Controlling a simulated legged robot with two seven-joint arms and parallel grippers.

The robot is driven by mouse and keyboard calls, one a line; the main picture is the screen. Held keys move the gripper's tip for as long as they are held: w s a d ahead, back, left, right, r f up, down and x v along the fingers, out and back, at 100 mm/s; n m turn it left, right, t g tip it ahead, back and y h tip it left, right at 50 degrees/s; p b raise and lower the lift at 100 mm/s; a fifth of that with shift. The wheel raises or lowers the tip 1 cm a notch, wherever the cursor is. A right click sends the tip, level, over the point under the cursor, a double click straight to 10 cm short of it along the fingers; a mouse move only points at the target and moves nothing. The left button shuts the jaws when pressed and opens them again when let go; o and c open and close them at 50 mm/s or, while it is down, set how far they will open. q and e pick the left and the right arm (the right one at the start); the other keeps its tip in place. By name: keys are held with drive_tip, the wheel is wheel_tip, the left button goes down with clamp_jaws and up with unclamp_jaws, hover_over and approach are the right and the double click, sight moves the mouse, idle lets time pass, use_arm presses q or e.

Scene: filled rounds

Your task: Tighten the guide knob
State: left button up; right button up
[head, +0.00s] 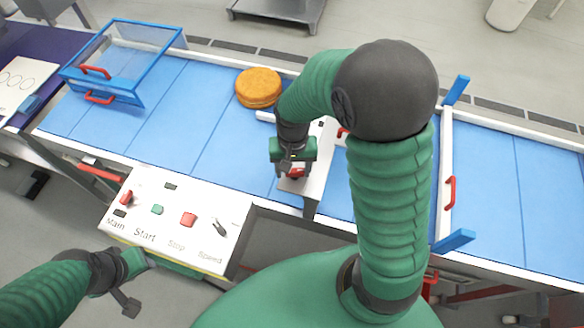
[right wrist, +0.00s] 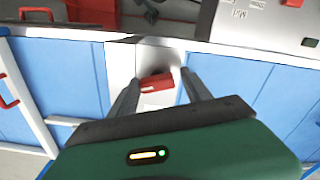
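The guide knob (head: 296,173) is small and red, on a white bracket (head: 318,180) that spans the near edge of the blue conveyor. In the right wrist view the knob (right wrist: 156,82) lies between my right gripper's two grey fingers, with gaps on both sides. My right gripper (head: 291,172) points down over the knob and partly hides it in the head view. It is open. My left gripper (head: 127,303) is at the lower left, below the control panel, away from the knob; its finger opening is not clear.
The control panel (head: 160,230) with Main, Start, Stop and Speed controls stands in front of the belt. A round orange-brown filled piece (head: 258,88) lies on the belt (head: 170,125). A blue-framed clear guard (head: 125,65) is at left. A white rail (head: 445,170) with a red handle crosses the belt at right.

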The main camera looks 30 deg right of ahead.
drive_tip(key=shift+d, duration=0.4)
drive_tip(key=c, duration=0.5)
drive_tip(key=shift+d, duration=0.1)
drive_tip(key=shift+c, duration=1.1)
drive_tip(key=shift+a+r+m+p, duration=0.1)
drive_tip(key=shift+a+m+p, duration=0.1)
drive_tip(key=shift+m+p, duration=0.1)
drive_tip(key=shift+c, duration=0.3)
drive_tip(key=shift+a+r+m+p, duration=0.15)
drive_tip(key=shift+m+p, duration=0.3)
drive_tip(key=shift+m, duration=0.25)
drive_tip(key=shift+m+p, duration=0.3)
drive_tip(key=shift+m, duration=0.3)
drive_tip(key=shift+w+d+f+m, duration=0.15)
drive_tip(key=shift+d+f+m, duration=0.1)
drive_tip(key=shift+m, duration=0.25)
use_arm(q)
drive_tip(key=shift+s+d+r, duration=0.1)
drive_tip(key=shift+d+r, duration=0.1)
drive_tip(key=shift+r, duration=0.35)
drive_tip(key=shift+d+r, duration=0.2)
drive_tip(key=shift+r, duration=0.35)
